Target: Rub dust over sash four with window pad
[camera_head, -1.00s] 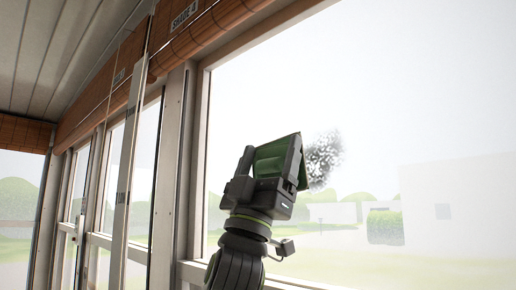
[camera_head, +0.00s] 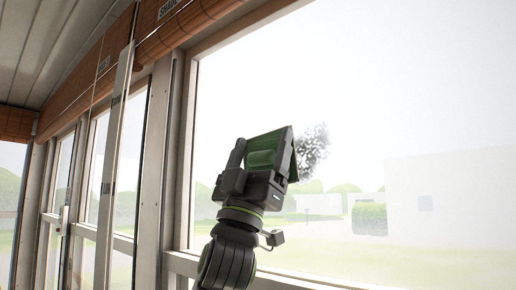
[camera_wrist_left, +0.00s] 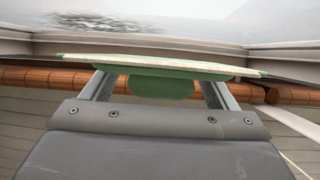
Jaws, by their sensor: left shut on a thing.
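My left gripper (camera_head: 259,160) is raised in front of the large window sash (camera_head: 390,110) and is shut on the green window pad (camera_head: 268,147). In the left wrist view the pad (camera_wrist_left: 160,87) lies across the fingertips, its flat face toward the glass. A grey speckled dust patch (camera_head: 313,145) is on the glass just right of the pad; the pad may cover part of it. The dust also shows in the left wrist view (camera_wrist_left: 105,22), beyond the pad. I cannot tell whether the pad touches the glass. My right gripper is not in view.
Rolled orange-brown shades (camera_head: 190,28) hang above the windows. A pale upright post (camera_head: 113,160) stands left of the sash, with narrower windows behind it. A sill rail (camera_head: 185,264) runs below. The glass to the right is clear of obstacles.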

